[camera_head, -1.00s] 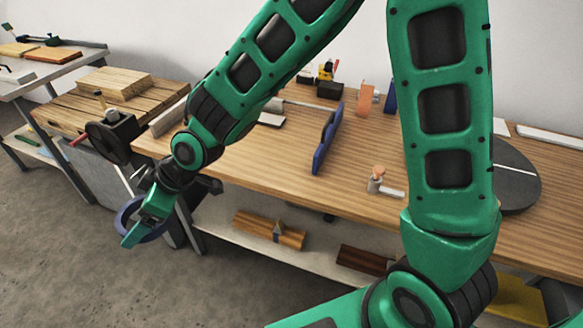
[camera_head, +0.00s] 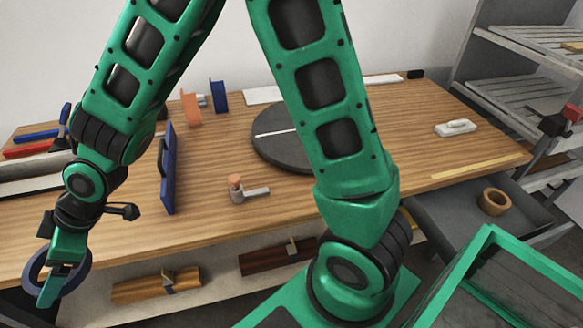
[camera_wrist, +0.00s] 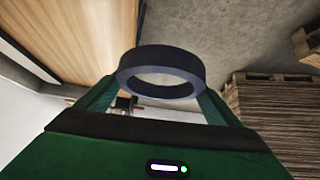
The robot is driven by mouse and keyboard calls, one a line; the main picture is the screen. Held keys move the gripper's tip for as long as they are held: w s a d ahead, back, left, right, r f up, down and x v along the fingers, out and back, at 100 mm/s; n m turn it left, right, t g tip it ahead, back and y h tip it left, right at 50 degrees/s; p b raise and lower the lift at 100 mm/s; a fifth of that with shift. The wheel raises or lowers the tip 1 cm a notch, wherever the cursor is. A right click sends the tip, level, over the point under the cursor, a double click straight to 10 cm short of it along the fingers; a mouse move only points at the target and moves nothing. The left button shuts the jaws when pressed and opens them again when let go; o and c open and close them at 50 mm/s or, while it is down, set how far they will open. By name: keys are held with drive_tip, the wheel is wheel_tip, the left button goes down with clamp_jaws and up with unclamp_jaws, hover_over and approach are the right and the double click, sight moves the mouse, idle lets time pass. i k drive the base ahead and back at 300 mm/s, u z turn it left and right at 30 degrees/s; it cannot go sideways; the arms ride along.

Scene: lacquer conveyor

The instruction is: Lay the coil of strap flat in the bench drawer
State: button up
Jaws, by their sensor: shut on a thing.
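The coil of strap is a dark blue-grey ring (camera_head: 80,279) at the lower left of the head view. My gripper (camera_head: 51,280) is shut on it and holds it in the air by the bench's front edge. In the wrist view the coil (camera_wrist: 188,64) spans the space between the two green fingers (camera_wrist: 157,98), and its open middle shows. The bench drawer (camera_head: 437,207) is grey and pulled out under the bench's right end, far to the right of my gripper. A tan ring (camera_head: 483,200) lies in the drawer. Part of the drawer is hidden.
A green-framed open box (camera_head: 537,262) stands in the lower right foreground, close to the drawer. The bench top (camera_head: 410,120) carries a dark turntable (camera_head: 275,150), an upright blue piece (camera_head: 167,180) and a small clamp-like piece (camera_head: 237,193). A shelf unit (camera_head: 520,43) stands at right.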

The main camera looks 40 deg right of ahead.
sight(447, 220)
drive_tip(key=u, duration=0.05)
drive_tip(key=k, duration=1.1)
drive_tip(key=z, duration=2.5)
